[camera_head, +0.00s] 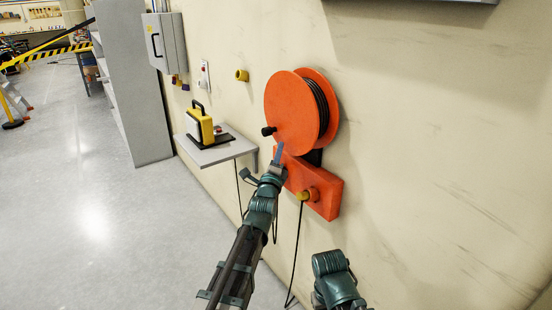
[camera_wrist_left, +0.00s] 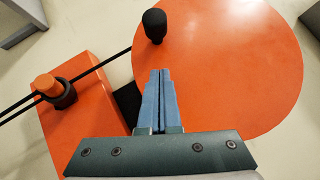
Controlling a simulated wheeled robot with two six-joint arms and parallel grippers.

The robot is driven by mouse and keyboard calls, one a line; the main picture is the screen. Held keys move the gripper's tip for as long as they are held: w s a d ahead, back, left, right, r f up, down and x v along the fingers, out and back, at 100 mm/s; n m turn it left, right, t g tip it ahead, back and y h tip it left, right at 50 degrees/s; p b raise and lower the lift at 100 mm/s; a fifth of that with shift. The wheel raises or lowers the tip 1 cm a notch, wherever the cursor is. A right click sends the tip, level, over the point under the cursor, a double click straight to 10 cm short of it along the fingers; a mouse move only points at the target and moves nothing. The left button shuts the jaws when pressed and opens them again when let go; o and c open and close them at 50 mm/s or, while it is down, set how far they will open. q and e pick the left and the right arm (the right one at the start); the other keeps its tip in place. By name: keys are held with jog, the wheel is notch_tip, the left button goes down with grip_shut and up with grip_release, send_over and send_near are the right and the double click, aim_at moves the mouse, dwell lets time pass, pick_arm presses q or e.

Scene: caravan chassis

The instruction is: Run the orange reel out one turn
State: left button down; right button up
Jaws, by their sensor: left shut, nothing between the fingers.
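The orange reel (camera_head: 291,112) is mounted on the wall, with dark cable wound between its two discs. Its round face fills the upper right of the left wrist view (camera_wrist_left: 235,65). A black crank knob (camera_head: 268,131) stands out from the reel's lower left edge; it also shows in the left wrist view (camera_wrist_left: 155,24). My left gripper (camera_head: 279,150) is shut and empty, its blue fingers (camera_wrist_left: 160,78) in front of the reel's lower edge, apart from the knob. My right arm shows at the bottom right in the head view; its fingers are out of sight.
An orange bracket box (camera_head: 325,196) with a round outlet (camera_head: 309,194) sits below the reel, and black cable hangs from it. A small wall shelf (camera_head: 217,151) holds a yellow and black device (camera_head: 201,124).

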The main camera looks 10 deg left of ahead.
aim_at(275, 133)
pick_arm(q)
jog(key=shift+w+a+r+p, duration=0.3)
jog(key=shift+w+a+r, duration=0.1)
jog(key=shift+w+a, duration=0.25)
jog(key=shift+w+a+r+p, duration=0.3)
jog(key=shift+w+a+r, duration=0.15)
jog(key=shift+a, duration=0.2)
jog(key=shift+w+a, duration=0.1)
jog(key=shift+w, duration=0.05)
